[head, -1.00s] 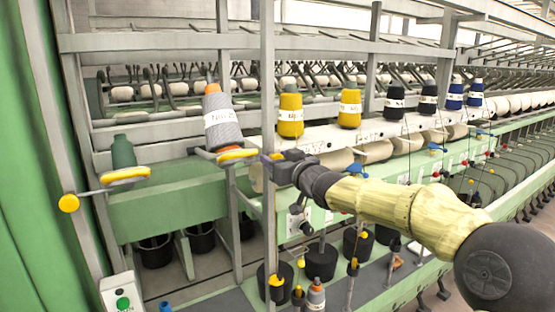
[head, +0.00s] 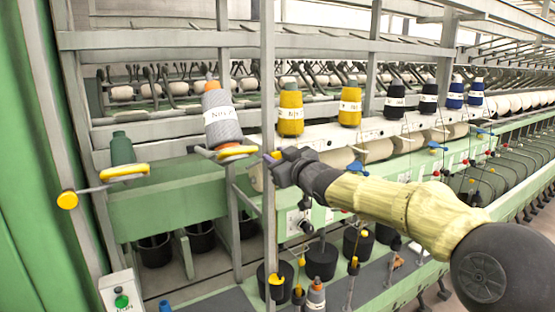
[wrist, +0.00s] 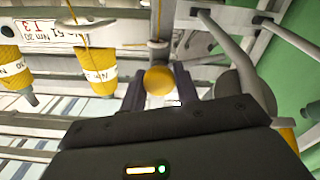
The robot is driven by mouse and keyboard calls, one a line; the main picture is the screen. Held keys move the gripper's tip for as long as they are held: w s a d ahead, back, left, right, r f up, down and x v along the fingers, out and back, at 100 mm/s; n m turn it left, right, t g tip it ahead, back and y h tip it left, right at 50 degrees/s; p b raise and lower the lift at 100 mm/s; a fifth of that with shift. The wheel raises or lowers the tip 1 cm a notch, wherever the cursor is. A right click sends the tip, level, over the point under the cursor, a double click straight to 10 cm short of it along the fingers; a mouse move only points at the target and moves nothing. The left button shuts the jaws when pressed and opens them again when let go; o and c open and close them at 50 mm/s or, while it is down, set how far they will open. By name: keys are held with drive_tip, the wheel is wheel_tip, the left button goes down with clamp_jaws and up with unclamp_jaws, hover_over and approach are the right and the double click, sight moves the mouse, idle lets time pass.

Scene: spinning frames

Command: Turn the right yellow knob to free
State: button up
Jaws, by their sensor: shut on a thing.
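The right yellow knob (wrist: 160,80) is a round yellow ball at the middle of the wrist view, between my two dark fingers. In the head view only a bit of yellow shows at the tip of my gripper (head: 278,160), beside the grey upright post; the rest of the knob is hidden there. My gripper (wrist: 161,92) is shut on this knob. The left yellow knob (head: 68,200) stands free at the left, on a grey rod below a yellow disc.
A grey post (head: 268,110) stands right beside my gripper. A grey cone of yarn (head: 221,122) sits on a holder close to its left. Yellow (head: 291,114), black and blue cones line the rail behind. A green button box (head: 121,296) is at the lower left.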

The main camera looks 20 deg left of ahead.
drive_tip(key=n+b, duration=0.1)
drive_tip(key=n, duration=0.2)
drive_tip(key=shift+f+n, duration=0.1)
drive_tip(key=shift+n, duration=0.3)
drive_tip(key=n+b, duration=0.1)
drive_tip(key=n, duration=0.2)
drive_tip(key=shift+s+a+n, duration=0.1)
drive_tip(key=shift+n, duration=0.2)
drive_tip(key=n+b, duration=0.1)
drive_tip(key=n, duration=0.2)
drive_tip(key=shift+f+n, duration=0.15)
drive_tip(key=shift+n, duration=0.25)
drive_tip(key=shift+n+b, duration=0.65)
drive_tip(key=shift+n, duration=1.15)
drive_tip(key=o, duration=0.9)
drive_tip(key=shift+s, duration=0.15)
